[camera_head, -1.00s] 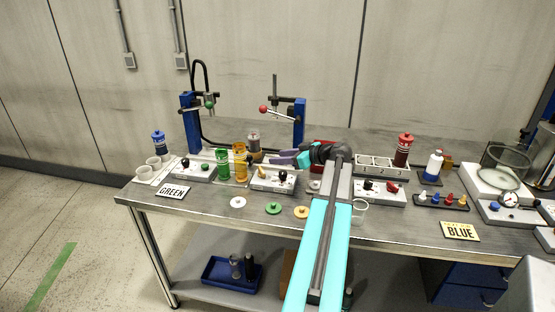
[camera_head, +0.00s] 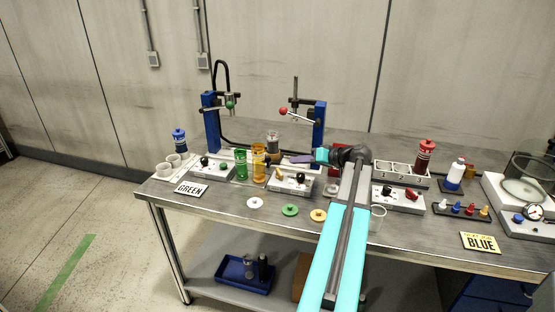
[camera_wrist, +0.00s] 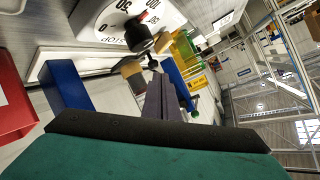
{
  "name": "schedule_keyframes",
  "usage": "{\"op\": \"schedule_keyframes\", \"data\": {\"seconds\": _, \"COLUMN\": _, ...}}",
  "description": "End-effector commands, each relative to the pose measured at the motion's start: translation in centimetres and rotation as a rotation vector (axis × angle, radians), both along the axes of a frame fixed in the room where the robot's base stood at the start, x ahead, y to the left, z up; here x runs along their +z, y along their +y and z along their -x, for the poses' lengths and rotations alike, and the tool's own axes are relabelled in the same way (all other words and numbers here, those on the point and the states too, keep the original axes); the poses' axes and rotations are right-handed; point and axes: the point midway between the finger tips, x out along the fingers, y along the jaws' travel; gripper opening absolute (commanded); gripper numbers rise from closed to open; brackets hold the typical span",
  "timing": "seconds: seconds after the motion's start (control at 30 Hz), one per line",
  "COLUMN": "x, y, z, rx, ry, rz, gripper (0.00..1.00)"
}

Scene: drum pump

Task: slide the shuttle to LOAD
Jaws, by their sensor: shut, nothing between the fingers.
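My gripper (camera_head: 291,159) reaches left from the arm's end, between the two blue posts and just right of a clear jar with a brown lower part (camera_head: 272,143). In the wrist view its grey-purple fingers (camera_wrist: 163,82) are together with nothing between them. Their tips are close to a tan block (camera_wrist: 133,74) and a black ball knob (camera_wrist: 138,36); I cannot tell whether they touch. I cannot clearly identify the shuttle or read a LOAD mark. The area behind the gripper is partly hidden by my arm.
A dial marked STOP (camera_wrist: 112,20) is close by in the wrist view. Left blue post (camera_head: 209,121) and right blue post (camera_head: 319,122) carry levers. Green cylinder (camera_head: 241,164) and amber cylinder (camera_head: 258,163) stand left of the gripper. A switch box (camera_head: 290,180) sits in front.

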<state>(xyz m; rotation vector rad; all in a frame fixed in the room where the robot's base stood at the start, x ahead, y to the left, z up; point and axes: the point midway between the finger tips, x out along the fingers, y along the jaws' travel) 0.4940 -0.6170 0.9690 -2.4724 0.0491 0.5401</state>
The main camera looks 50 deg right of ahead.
Motion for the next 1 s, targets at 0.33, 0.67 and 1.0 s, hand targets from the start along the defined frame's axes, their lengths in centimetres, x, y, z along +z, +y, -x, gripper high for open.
{"op": "schedule_keyframes", "data": {"seconds": 0.33, "x": 0.2, "y": -0.9, "z": -0.1, "rx": -0.106, "ry": 0.060, "rz": -0.418, "gripper": 0.00}}
{"op": "schedule_keyframes", "data": {"seconds": 0.67, "x": 0.6, "y": -2.5, "z": 0.2, "rx": -0.200, "ry": 0.135, "rz": -0.768, "gripper": 0.00}}
{"op": "schedule_keyframes", "data": {"seconds": 1.0, "x": 1.3, "y": -4.7, "z": 1.1, "rx": -0.225, "ry": 0.148, "rz": -0.839, "gripper": 0.00}}
